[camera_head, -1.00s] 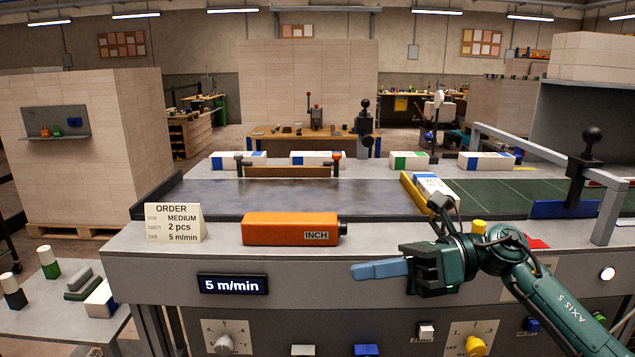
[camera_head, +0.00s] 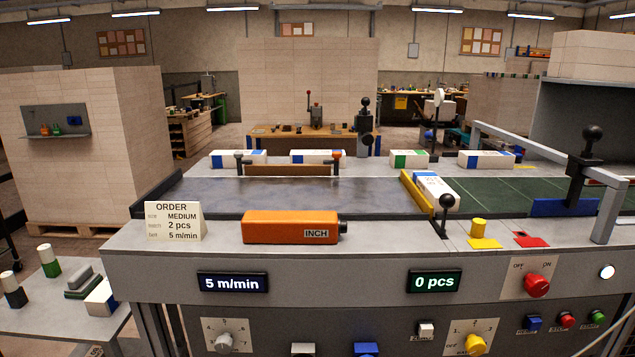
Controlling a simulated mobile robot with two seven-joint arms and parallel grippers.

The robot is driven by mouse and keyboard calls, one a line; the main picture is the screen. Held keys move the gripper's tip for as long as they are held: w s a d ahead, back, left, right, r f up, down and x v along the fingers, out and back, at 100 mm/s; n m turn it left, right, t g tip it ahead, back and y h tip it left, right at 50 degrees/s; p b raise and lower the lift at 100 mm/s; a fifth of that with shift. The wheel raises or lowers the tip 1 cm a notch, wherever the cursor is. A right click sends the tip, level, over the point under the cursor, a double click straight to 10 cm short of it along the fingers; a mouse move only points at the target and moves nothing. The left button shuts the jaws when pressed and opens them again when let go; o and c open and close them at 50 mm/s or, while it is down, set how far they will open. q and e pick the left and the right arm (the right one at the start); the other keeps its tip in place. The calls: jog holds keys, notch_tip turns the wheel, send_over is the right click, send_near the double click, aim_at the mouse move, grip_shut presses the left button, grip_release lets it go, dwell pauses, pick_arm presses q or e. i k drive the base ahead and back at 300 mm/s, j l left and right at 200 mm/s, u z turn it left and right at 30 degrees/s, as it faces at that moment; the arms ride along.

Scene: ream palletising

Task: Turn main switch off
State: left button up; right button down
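The main switch (camera_head: 537,285) is a red rotary knob on a pale plate marked OFF and ON. It is on the front panel of the machine, at the right in the head view. OFF is printed at the upper left of the knob and ON at the upper right. I cannot clearly tell which mark the knob points to. A round white lamp (camera_head: 607,272) to its right looks lit. Neither of my grippers is in view, and nothing covers the switch.
Reset, red and green buttons (camera_head: 567,319) sit below the switch. A display (camera_head: 435,282) reads 0 pcs and another (camera_head: 232,284) reads 5 m/min. A black-knobbed lever (camera_head: 446,203), a yellow knob (camera_head: 478,229) and an orange INCH unit (camera_head: 291,228) stand on the ledge.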

aim_at(536, 286)
jog(key=z, duration=1.75)
